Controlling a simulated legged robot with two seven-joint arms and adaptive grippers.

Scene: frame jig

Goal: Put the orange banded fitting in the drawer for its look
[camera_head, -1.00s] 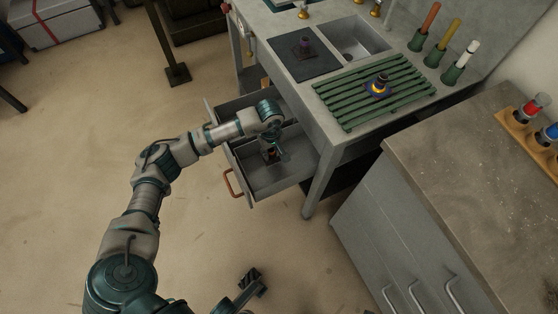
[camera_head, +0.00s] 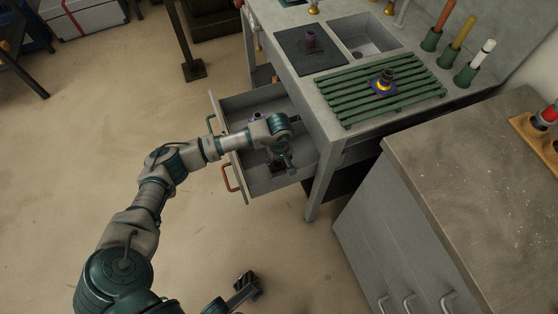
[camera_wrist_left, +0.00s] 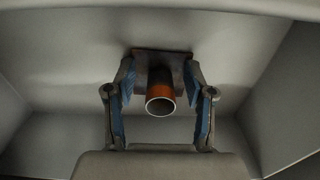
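The orange banded fitting (camera_wrist_left: 160,92), a short tube with an orange band on a dark square base, stands on the floor of the drawer with the copper-coloured handle (camera_head: 231,180). The fitting shows only partly in the head view, beside my left gripper (camera_head: 284,163). In the left wrist view my left gripper (camera_wrist_left: 161,100) has a finger on each side of the fitting, with a gap between each finger and the tube. The fingertips are close to the base's edges. My right gripper (camera_head: 245,285) is low in the head view, far from the drawer; its opening is unclear.
A second open drawer with a green handle (camera_head: 210,125) lies behind and holds a small dark fitting (camera_head: 256,116). A yellow banded fitting (camera_head: 387,77) stands on the green slatted rack (camera_head: 345,99). A dark fitting (camera_head: 309,39) stands on a black mat. The bench leg (camera_head: 318,183) is right of the drawer.

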